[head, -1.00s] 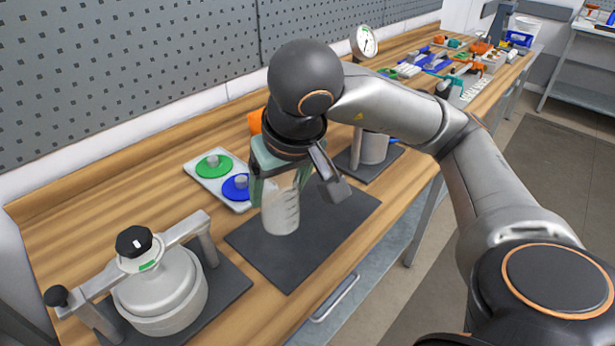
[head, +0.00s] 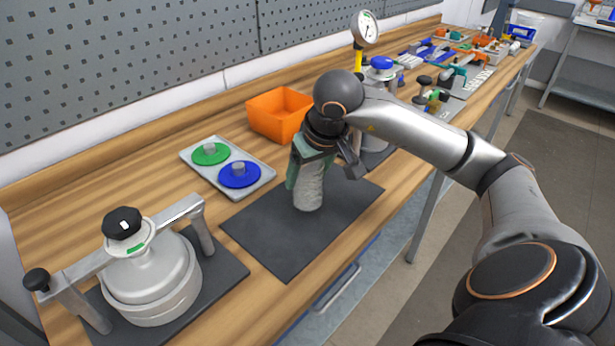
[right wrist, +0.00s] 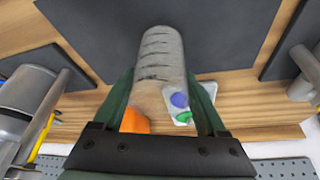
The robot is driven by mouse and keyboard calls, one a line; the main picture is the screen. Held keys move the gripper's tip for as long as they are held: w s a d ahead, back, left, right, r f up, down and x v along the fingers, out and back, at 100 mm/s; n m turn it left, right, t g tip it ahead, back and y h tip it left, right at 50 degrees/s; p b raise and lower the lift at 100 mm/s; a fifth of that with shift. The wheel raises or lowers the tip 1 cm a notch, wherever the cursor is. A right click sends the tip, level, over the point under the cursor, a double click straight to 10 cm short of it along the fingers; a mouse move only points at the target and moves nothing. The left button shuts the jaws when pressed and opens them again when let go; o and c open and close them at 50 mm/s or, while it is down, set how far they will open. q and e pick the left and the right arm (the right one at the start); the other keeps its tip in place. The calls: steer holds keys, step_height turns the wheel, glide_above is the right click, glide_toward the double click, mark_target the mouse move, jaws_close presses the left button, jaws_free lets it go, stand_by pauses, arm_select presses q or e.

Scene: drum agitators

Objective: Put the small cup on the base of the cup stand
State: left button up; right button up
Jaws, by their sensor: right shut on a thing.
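The small cup, a pale grey cylinder with dark graduation lines (head: 308,190), is held in my right gripper (head: 312,172). It appears over the back part of the dark mat; whether its bottom touches the mat I cannot tell. In the right wrist view the cup (right wrist: 160,62) lies between the green fingers of the gripper (right wrist: 158,92). A stand on a dark base with a blue knob (head: 382,63) is behind my right gripper and partly hidden. Another stand with a clamped metal pot (head: 150,275) is at front left. Neither is labelled as the cup stand. My left gripper is out of view.
A dark mat (head: 285,240) lies on the wooden bench. A grey tray with green and blue discs (head: 265,180) and an orange bin (head: 270,112) stand behind it. A dial gauge (head: 365,28) and several tools are farther right.

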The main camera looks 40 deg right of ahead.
steer(key=shift+f, duration=0.6)
steer(key=shift+f, duration=0.2)
steer(key=o, duration=1.2)
steer(key=shift+o, duration=0.2)
